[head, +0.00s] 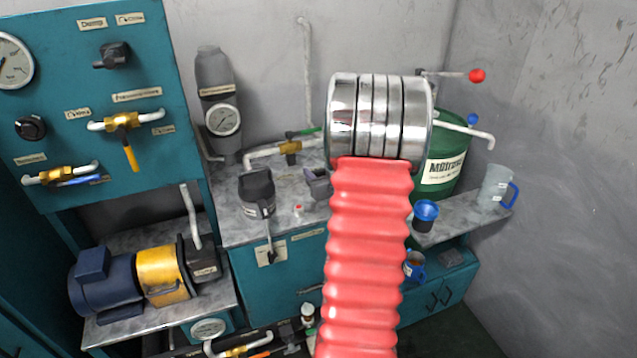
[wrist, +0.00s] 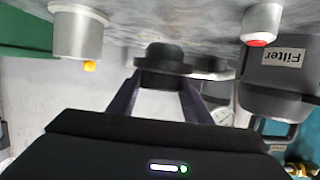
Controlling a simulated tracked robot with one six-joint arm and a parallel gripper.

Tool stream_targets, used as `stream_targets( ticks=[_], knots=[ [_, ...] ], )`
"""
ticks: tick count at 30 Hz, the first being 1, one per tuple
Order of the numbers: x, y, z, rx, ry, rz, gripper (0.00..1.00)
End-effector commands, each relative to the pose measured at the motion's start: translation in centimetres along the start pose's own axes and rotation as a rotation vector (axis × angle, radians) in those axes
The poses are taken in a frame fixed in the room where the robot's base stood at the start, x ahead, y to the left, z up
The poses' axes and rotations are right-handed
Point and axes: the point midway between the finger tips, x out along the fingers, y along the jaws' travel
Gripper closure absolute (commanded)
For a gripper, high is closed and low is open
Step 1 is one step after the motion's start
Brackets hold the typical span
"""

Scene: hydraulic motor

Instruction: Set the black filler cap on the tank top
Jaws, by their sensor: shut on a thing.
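The black filler cap (wrist: 165,62) is in the wrist view, a dark round piece with a wide flange. My gripper (wrist: 162,88) is shut on it, with one dark finger on either side. The cap is close to a grey mottled surface (wrist: 185,18) at the top of the wrist view, which looks like the tank top; I cannot tell whether they touch. In the head view my red bellows-covered arm and its metal joint block the middle, and I cannot make out the cap. The grey top (head: 235,227) shows left of the arm.
A dark filter housing (wrist: 275,85) labelled "Filter" stands close at right in the wrist view; it also shows in the head view (head: 257,190). A small white red-tipped fitting (wrist: 262,22) and a pale yellow-tipped fitting (wrist: 78,32) flank the cap. A green drum (head: 450,150) stands behind my arm.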

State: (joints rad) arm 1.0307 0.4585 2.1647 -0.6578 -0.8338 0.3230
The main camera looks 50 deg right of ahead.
Motion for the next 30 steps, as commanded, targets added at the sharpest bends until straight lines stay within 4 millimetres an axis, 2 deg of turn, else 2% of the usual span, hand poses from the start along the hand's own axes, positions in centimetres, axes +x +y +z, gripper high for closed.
stream_targets(
  ticks=[5, 15, 27, 28, 30],
  knots=[
    [0.1, 0.0, 0.3, 0.001, -0.001, -0.001, 0.78],
    [1.1, -0.1, 3.4, 0.001, -0.001, -0.001, 0.78],
    [1.2, -0.1, 3.7, 0.000, 0.000, -0.001, 0.78],
    [1.2, -0.1, 3.8, 0.000, 0.000, -0.001, 0.54],
    [1.2, -0.1, 3.7, -0.001, 0.000, -0.002, 0.49]
  ],
)
